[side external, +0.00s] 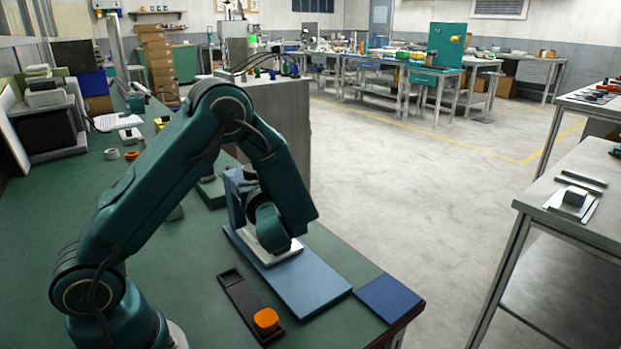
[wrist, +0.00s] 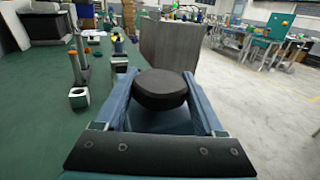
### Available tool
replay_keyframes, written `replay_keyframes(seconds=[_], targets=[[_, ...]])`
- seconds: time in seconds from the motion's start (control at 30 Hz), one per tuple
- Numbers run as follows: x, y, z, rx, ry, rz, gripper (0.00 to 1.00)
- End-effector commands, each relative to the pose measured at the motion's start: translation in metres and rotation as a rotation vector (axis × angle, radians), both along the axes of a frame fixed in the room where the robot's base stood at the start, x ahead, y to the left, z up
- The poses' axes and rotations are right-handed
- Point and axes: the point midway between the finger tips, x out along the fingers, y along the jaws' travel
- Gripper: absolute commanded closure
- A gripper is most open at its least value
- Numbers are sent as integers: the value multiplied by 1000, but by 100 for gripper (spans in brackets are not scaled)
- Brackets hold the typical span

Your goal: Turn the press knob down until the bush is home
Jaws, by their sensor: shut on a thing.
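The press knob (wrist: 161,88) is a thick, dark round disc in the middle of the wrist view. My gripper (wrist: 160,95) has its fingers on both sides of the knob and is shut on it. In the side external view, my arm covers the knob and the fingertips. The blue press upright (side external: 235,196) shows behind my wrist, on a long blue base plate (side external: 305,288) at the bench edge. I cannot make out the bush in either view, so its depth cannot be told.
A dark narrow tray (side external: 240,297) with an orange piece (side external: 266,319) lies in front of the base plate. A flat dark-blue pad (side external: 388,298) lies at the bench corner.

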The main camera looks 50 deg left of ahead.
Motion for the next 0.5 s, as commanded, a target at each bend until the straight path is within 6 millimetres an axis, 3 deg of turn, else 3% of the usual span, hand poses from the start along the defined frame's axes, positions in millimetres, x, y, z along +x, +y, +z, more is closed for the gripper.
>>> replay_keyframes(seconds=[0.5], targets=[[-1, 1, 1, 9, 3, -311, 84]])
